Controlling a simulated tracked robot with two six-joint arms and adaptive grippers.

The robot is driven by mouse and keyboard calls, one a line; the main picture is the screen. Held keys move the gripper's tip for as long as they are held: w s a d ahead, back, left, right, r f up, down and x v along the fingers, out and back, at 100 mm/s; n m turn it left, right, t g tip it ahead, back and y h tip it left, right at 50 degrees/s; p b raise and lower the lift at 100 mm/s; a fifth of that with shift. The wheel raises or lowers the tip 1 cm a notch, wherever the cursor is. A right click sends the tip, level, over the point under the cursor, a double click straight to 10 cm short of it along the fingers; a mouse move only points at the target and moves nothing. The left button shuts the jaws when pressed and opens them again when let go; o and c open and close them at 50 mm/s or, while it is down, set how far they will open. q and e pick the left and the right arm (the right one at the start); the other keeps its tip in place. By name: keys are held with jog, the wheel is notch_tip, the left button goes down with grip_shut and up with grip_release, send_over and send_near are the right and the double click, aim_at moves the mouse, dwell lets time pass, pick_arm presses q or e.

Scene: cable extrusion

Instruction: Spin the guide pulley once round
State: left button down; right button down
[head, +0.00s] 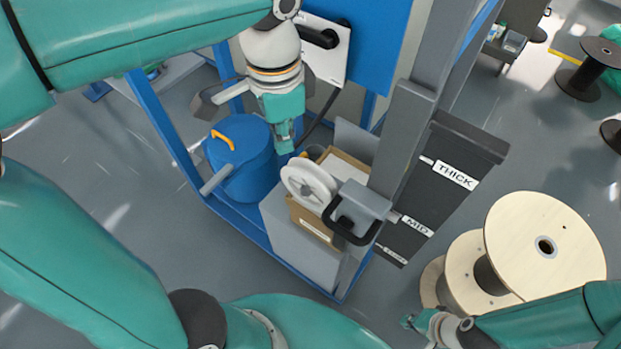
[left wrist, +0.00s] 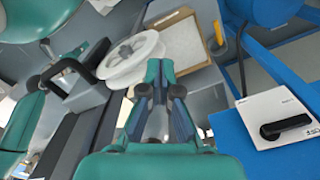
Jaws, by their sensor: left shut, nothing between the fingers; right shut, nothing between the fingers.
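A white flanged wheel (head: 309,184), which looks like the guide pulley, stands at the front of a cardboard box on the grey cabinet. It also shows in the left wrist view (left wrist: 120,62), left of my fingertips. My left gripper (head: 284,147) is shut and empty, pointing down above and slightly left of the wheel, seemingly apart from it. Its fingers also show in the left wrist view (left wrist: 160,68). My right gripper (head: 410,322) is shut and empty at the lower right, far from the wheel, near the wooden reel.
A black handle on a grey block (head: 352,217) sits right of the wheel. A blue drum (head: 240,150) stands left, inside the blue frame. A grey post (head: 405,140) rises to the right, beside dark labelled bins (head: 440,190). A big wooden reel (head: 515,240) is at the right.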

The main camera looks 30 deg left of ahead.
pick_arm(q)
jog(key=shift+s+d, duration=0.1)
jog(key=shift+d, duration=0.8)
jog(key=shift+f, duration=0.15)
jog(key=shift+f+b, duration=0.5)
jog(key=shift+f, duration=0.1)
jog(key=a+f+b, duration=0.5)
jog(key=f, duration=0.2)
jog(key=shift+w+a, duration=0.15)
jog(key=shift+w, duration=0.05)
jog(key=shift+a, duration=0.1)
jog(key=shift+r, duration=0.15)
dwell(0.4)
